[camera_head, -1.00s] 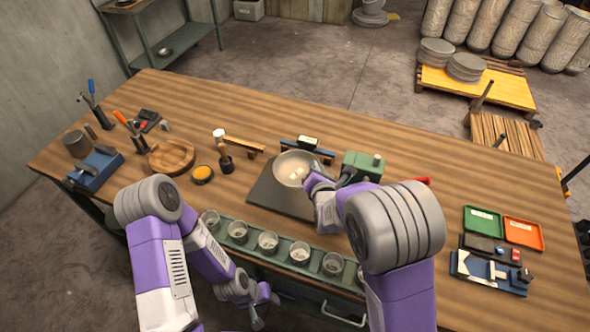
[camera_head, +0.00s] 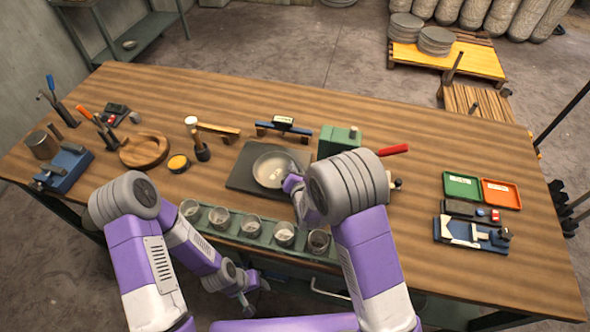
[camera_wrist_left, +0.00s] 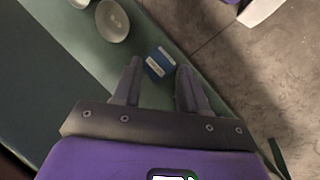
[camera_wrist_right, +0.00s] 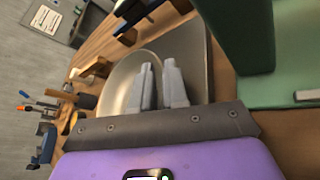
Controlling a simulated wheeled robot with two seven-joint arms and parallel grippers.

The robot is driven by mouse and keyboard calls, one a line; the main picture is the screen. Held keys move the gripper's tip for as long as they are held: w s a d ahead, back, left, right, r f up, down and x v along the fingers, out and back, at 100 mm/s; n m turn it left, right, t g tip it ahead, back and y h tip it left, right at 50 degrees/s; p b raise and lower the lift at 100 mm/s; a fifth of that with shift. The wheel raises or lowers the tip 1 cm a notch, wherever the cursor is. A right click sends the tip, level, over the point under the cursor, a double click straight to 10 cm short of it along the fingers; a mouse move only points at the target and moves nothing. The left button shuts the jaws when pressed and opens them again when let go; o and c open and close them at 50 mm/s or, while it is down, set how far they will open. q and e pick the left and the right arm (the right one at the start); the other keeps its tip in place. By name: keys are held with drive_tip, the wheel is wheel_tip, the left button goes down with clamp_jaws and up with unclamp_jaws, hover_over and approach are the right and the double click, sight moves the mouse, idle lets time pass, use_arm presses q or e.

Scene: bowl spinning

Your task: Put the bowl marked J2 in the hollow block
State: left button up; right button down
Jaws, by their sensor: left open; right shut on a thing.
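A wide pale bowl (camera_head: 270,166) sits over the dark square plate (camera_head: 240,177) in the middle of the bench. A small pale label shows inside it, but I cannot read the mark. My right gripper (camera_head: 289,182) is shut on the bowl's near right rim. In the right wrist view the bowl (camera_wrist_right: 121,82) lies behind the closely spaced fingers (camera_wrist_right: 159,82). The round wooden block with a hollow (camera_head: 145,150) stands empty at the left of the bench. My left gripper (camera_head: 254,294) is open and empty, low in front of the bench; its fingers (camera_wrist_left: 158,85) are apart.
A green rail (camera_head: 232,238) of several small cups runs along the near edge. A yellow-topped pot (camera_head: 178,163) and a mallet (camera_head: 199,146) stand between block and plate. A green box (camera_head: 338,140) is right of the plate.

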drive_tip(key=shift+f, duration=0.15)
drive_tip(key=c, duration=1.1)
unclamp_jaws()
